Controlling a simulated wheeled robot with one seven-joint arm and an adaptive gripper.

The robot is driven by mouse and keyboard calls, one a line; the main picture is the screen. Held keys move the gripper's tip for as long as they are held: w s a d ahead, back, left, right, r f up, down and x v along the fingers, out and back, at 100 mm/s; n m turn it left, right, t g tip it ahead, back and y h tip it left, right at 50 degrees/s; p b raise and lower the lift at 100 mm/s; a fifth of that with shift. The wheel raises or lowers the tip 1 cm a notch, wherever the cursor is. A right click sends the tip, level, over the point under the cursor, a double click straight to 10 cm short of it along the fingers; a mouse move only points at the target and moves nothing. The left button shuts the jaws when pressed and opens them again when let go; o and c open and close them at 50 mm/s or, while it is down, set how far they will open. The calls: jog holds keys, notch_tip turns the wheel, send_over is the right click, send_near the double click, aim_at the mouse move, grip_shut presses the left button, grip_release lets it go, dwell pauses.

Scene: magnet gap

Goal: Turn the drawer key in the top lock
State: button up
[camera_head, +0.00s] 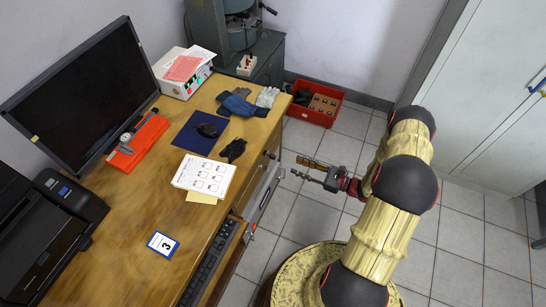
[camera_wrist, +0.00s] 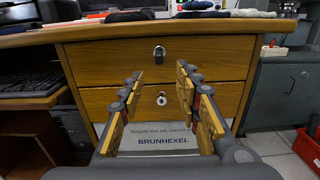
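The wooden drawers face me in the wrist view, one above the other. The top drawer (camera_wrist: 110,62) carries a small silver and dark piece, the top lock (camera_wrist: 160,52), near its middle; a key may be in it, but it is too small to tell. The lower drawer (camera_wrist: 232,98) has a round silver lock (camera_wrist: 161,98). My gripper (camera_wrist: 160,76) is open and empty, its padded fingers on either side of the view's middle, with both locks showing between them. In the head view my gripper (camera_head: 297,168) points left toward the drawer fronts, apart from them.
The desk (camera_head: 130,205) holds a monitor (camera_head: 85,95), printer (camera_head: 50,230), gloves (camera_head: 238,104) and papers (camera_head: 204,176). A keyboard (camera_head: 208,262) sits on a low shelf left of the drawers. A red crate (camera_head: 315,103) stands on the floor beyond.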

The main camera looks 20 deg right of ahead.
aim_at(269, 155)
jog(key=x, duration=1)
jog(key=shift+s, duration=0.1)
grip_shut()
dwell(1.1)
